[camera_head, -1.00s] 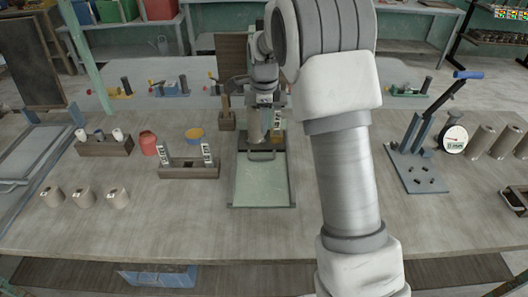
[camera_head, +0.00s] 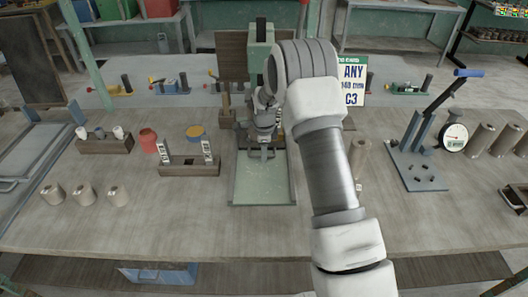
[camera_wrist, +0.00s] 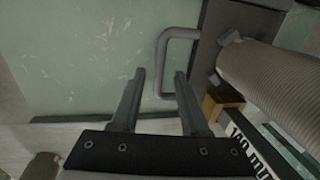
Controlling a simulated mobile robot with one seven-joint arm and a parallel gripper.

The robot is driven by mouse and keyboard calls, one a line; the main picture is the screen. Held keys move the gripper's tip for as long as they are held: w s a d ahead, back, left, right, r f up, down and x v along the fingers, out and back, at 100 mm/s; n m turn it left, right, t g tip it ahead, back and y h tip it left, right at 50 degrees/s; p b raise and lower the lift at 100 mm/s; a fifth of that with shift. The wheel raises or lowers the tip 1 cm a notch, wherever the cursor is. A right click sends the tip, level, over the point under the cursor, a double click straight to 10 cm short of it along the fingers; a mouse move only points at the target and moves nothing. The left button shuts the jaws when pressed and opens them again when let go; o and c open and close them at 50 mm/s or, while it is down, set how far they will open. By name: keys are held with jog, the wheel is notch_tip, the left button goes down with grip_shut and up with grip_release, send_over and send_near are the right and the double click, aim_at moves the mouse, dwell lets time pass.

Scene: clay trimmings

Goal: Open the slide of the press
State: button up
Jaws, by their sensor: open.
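The press has a green upright column (camera_head: 261,55) at the back and a flat pale green bed (camera_head: 262,188) in front. A grey U-shaped handle (camera_wrist: 163,65) is fixed to the dark slide plate (camera_wrist: 208,45) at the bed's far end. My gripper (camera_wrist: 159,75) is open. In the wrist view its two fingers lie on either side of the handle's bar; I cannot tell their depth or any contact. In the head view my gripper (camera_head: 263,152) is over the handle, and my arm hides much of the slide. A ribbed beige cylinder (camera_wrist: 275,75) stands on the slide plate.
A dark rack (camera_head: 188,168) with labelled pieces stands left of the bed. A lever tool (camera_head: 415,150) stands to the right, with beige cylinders (camera_head: 480,138) beyond. A lettered sign (camera_head: 352,86) stands behind. The front of the table (camera_head: 180,225) is clear.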

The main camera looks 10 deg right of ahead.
jog(key=shift+f, duration=0.1)
grip_shut()
dwell(1.4)
